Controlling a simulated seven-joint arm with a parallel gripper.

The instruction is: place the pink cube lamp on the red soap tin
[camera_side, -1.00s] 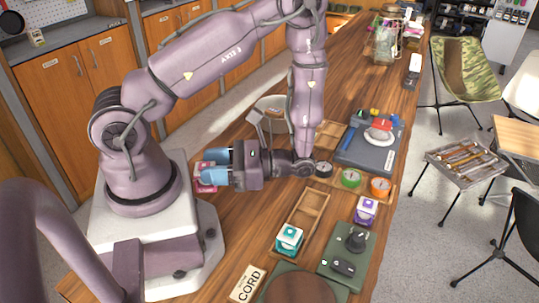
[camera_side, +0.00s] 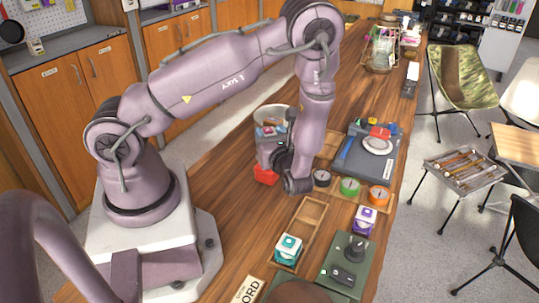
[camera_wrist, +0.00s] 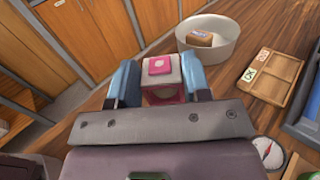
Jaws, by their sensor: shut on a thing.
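The pink cube lamp (camera_wrist: 160,66) shows in the wrist view, with a pink square on its pale top and pink lower edges. My gripper (camera_wrist: 161,80) is shut on it, one blue finger at each side. The red soap tin (camera_side: 266,175) sits on the wooden bench in the side view, in front of the white tub and just left of my wrist. My gripper is above and close to the tin there. The lamp is mostly hidden in the side view. The tin cannot be made out in the wrist view.
A white round tub (camera_wrist: 224,48) holding a brown item stands behind the tin. A wooden slotted tray (camera_side: 309,217) bears a teal cube lamp (camera_side: 288,248). Several round dials, a purple cube lamp (camera_side: 364,221) and a grey case (camera_side: 352,165) lie to the right. Bare bench lies left.

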